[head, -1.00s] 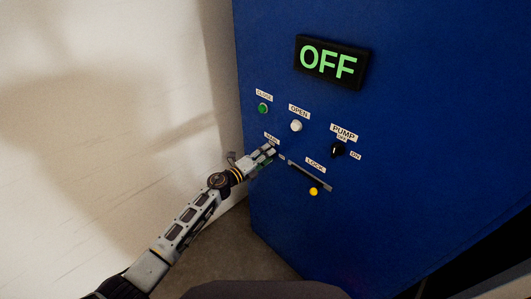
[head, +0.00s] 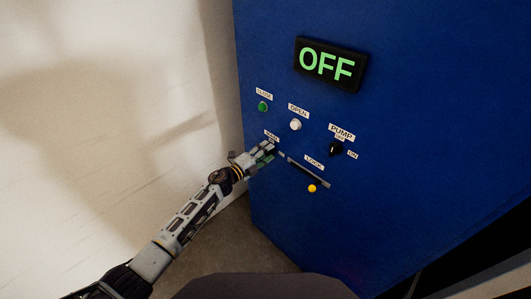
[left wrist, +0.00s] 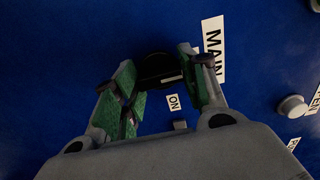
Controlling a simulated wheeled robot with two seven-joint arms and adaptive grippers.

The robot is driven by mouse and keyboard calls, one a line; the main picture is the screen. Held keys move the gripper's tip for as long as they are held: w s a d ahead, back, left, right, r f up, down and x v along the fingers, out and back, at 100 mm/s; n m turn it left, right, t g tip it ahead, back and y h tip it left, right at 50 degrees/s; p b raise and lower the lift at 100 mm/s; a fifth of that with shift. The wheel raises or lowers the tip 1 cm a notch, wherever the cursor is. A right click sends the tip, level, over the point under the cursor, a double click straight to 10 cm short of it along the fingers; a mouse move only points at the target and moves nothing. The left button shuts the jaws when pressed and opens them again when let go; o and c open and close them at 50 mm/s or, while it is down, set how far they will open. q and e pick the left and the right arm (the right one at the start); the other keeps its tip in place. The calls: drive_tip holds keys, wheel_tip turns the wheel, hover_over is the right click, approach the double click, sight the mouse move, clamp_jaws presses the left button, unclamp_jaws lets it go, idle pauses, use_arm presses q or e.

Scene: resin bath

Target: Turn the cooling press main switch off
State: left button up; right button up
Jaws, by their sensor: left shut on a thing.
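The blue cooling press (head: 430,130) fills the right of the head view, and its display (head: 331,64) reads OFF in green. The main switch is a black knob (left wrist: 158,68) under the MAIN label (left wrist: 213,48); an ON label (left wrist: 173,102) shows beside it in the left wrist view. My left gripper (head: 270,150) is at the panel, shut on this knob, with a finger on either side of it in the left wrist view (left wrist: 165,85). The fingers hide the knob in the head view. My right gripper is not in view.
Close by are a green CLOSE button (head: 262,106), a white OPEN button (head: 295,125) and a black PUMP knob (head: 336,148). A LOCK slot with a yellow knob (head: 312,188) lies right of the gripper. A pale wall (head: 100,90) stands at left.

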use_arm(q)
drive_tip(key=o, duration=1)
drive_tip(key=shift+s+a, duration=0.1)
drive_tip(key=shift+v, duration=5.9)
